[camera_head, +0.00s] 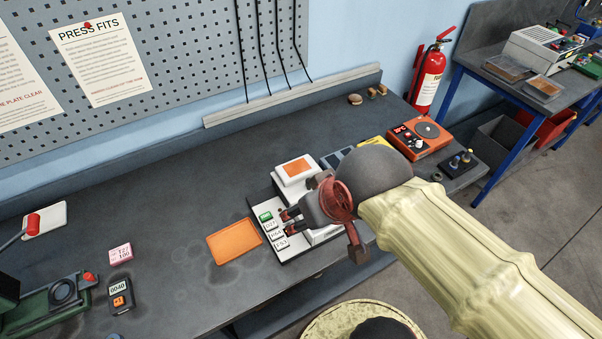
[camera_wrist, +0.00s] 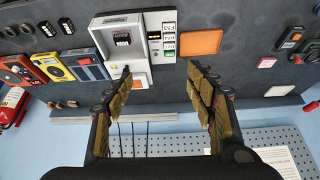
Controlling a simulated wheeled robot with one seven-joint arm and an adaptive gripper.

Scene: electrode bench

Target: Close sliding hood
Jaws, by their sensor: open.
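A white bench instrument (camera_head: 284,243) stands on the grey bench, with a green display and labelled keys on its left side. A raised white hood with an orange window (camera_head: 297,168) sits at its back, toward the wall. In the wrist view the instrument (camera_wrist: 103,22) shows a dark recess (camera_wrist: 122,38) with a small item inside. A white part, apparently the hood (camera_wrist: 140,76), lies between my fingers in that picture; contact cannot be told. My gripper (camera_head: 287,222) is open and empty over the instrument, and also shows in the wrist view (camera_wrist: 161,74). My arm hides the instrument's right side.
An orange mat (camera_head: 234,241) lies left of the instrument. An orange hotplate-like unit (camera_head: 420,137) and a yellow meter (camera_head: 374,142) stand to the right. A green press (camera_head: 55,300) is at far left. A pegboard (camera_head: 190,60) rises behind; bench between is largely clear.

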